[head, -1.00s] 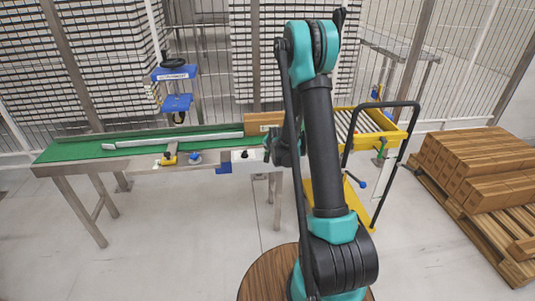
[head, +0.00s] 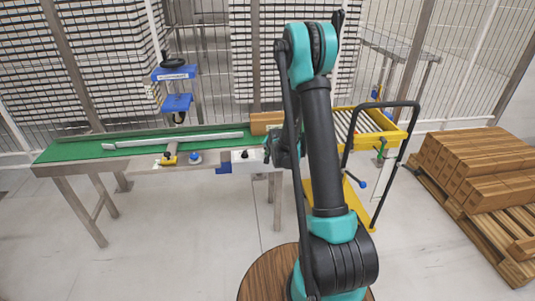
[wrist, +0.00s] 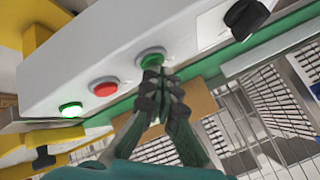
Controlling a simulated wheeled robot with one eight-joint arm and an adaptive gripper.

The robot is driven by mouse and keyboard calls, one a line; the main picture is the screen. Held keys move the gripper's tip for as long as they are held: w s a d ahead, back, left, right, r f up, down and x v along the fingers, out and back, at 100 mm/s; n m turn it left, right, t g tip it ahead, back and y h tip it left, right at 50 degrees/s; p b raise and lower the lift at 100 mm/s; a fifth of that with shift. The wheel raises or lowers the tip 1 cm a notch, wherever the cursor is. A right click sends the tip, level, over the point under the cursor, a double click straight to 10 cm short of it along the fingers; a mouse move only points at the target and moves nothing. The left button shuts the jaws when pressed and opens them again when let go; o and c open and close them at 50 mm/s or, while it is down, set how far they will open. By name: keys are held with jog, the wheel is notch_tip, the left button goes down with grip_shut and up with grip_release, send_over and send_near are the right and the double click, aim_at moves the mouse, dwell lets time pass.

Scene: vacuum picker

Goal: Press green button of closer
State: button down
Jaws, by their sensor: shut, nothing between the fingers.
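A white control box (wrist: 130,50) fills the upper part of the wrist view and shows in the head view at the table's front edge (head: 248,160). Its face carries a green button (wrist: 152,57), a red button (wrist: 104,87) and a brightly lit green button (wrist: 71,109). My gripper (wrist: 158,78) is shut and empty, with its fingertips at the near green button, overlapping its lower edge in the picture. I cannot tell whether they press it. In the head view my arm hides much of the gripper.
A black knob (wrist: 247,18) sticks out at the box's right. A brown carton (head: 264,122) stands on the green conveyor (head: 80,150). A yellow cart (head: 398,135) stands to the right, and stacked brown cartons (head: 475,165) lie on a pallet. Wire fencing closes the back.

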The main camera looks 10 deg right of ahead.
jog(key=shift+r, duration=3.25)
jog(key=s+d+r+n+g, duration=0.1)
jog(key=s+r+n, duration=0.15)
jog(key=s, duration=0.75)
jog(key=s+d+r+n+g, duration=0.2)
jog(key=s+r, duration=0.1)
jog(key=s, duration=0.8)
jog(key=s+d+f+n+g+h, duration=0.1)
jog(key=s+f+n+g, duration=0.1)
jog(key=s, duration=1.8)
jog(key=shift+f+n, duration=0.25)
jog(key=shift+n, duration=0.4)
